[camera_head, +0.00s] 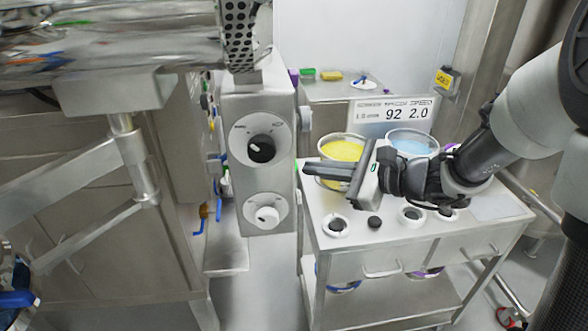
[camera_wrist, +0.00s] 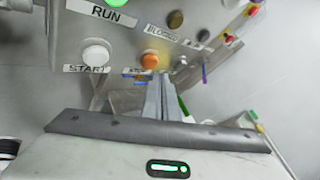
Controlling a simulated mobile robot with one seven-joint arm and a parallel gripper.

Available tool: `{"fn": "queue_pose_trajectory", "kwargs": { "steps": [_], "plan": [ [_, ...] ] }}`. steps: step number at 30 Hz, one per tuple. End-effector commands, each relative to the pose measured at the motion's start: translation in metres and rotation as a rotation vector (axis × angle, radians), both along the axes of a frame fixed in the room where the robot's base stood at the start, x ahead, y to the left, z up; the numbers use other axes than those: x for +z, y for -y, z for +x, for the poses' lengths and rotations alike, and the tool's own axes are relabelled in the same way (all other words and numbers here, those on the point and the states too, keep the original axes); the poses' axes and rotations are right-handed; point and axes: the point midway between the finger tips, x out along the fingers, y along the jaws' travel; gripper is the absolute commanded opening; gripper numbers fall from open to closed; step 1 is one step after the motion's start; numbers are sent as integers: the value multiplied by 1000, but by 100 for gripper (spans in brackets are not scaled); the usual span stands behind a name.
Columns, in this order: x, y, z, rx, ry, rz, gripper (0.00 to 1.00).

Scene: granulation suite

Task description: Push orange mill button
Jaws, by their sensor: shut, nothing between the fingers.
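In the wrist view, an orange round button (camera_wrist: 149,61) sits on a grey metal panel, right of a white button (camera_wrist: 96,55) labelled START. My gripper (camera_wrist: 172,78) is shut and empty, its fingers side by side. The fingertips appear just below and right of the orange button; I cannot tell the gap in depth. In the head view my gripper (camera_head: 308,169) points left towards the grey control box (camera_head: 258,185), its tips close to the box's right edge. The orange button does not show in the head view.
The panel also has a green button (camera_wrist: 117,2) by a RUN label and a dark knob (camera_wrist: 175,19). The box's front has a black knob (camera_head: 262,148) and a white knob (camera_head: 267,214). A steel cart (camera_head: 345,256) with yellow and blue bowls stands below my gripper.

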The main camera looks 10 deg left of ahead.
Motion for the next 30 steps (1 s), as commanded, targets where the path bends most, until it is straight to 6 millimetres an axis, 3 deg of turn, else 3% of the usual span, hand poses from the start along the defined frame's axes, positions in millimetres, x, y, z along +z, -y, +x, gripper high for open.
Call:
{"fn": "queue_pose_trajectory", "kwargs": {
  "steps": [30],
  "plan": [
    [0, -11, -3, 0, 0, 1, 0]
  ]
}}
